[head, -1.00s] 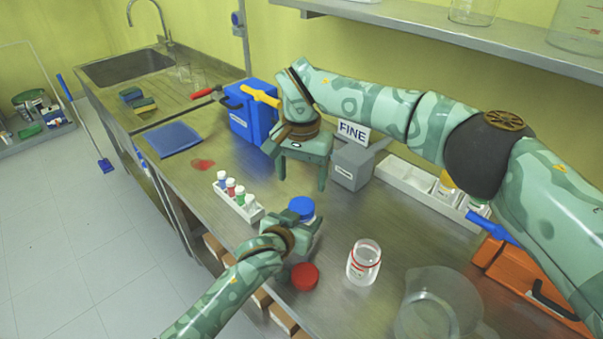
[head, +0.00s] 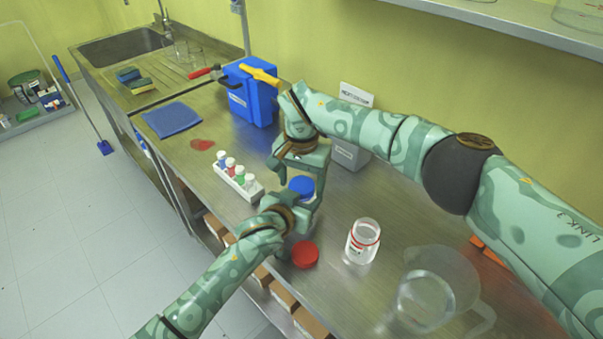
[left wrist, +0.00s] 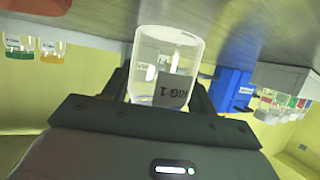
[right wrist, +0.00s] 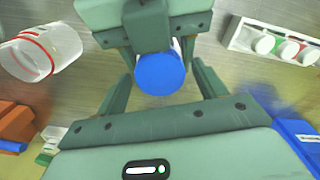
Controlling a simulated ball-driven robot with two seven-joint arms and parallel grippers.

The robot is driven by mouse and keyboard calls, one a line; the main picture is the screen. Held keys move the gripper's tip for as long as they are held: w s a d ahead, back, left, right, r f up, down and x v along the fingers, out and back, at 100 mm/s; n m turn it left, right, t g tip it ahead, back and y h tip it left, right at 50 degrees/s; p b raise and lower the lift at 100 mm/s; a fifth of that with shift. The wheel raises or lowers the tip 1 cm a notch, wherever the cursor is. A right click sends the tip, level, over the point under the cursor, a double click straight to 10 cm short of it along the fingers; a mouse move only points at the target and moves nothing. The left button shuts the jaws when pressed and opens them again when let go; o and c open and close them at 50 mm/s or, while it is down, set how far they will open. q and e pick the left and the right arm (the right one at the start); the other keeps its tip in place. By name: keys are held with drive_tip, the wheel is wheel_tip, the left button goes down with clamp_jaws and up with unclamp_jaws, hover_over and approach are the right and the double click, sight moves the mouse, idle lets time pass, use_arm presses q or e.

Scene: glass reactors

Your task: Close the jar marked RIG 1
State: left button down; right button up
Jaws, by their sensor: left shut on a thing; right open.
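The jar marked RIG 1 (left wrist: 165,58) is clear glass and shows upside down in the left wrist view, its label readable. My left gripper (head: 290,212) is shut on it above the bench. A blue lid (head: 301,187) sits at the top of this jar; I cannot tell whether it is screwed tight. My right gripper (head: 298,178) is open, pointing down over the lid. In the right wrist view the blue lid (right wrist: 160,73) lies between the open fingers, with gaps at its sides. The left gripper hides much of the jar in the head view.
An open jar with a red ring (head: 363,241) and a red lid (head: 305,254) stand close by. A clear jug (head: 428,295) is at the front right. A white rack of vials (head: 238,182) is on the left. A blue box (head: 250,97) stands behind.

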drive_tip(key=c, duration=1)
drive_tip(key=m, duration=0.9)
drive_tip(key=shift+m, duration=0.3)
drive_tip(key=o, duration=1.1)
drive_tip(key=shift+r, duration=2.25)
drive_tip(key=shift+c, duration=0.5)
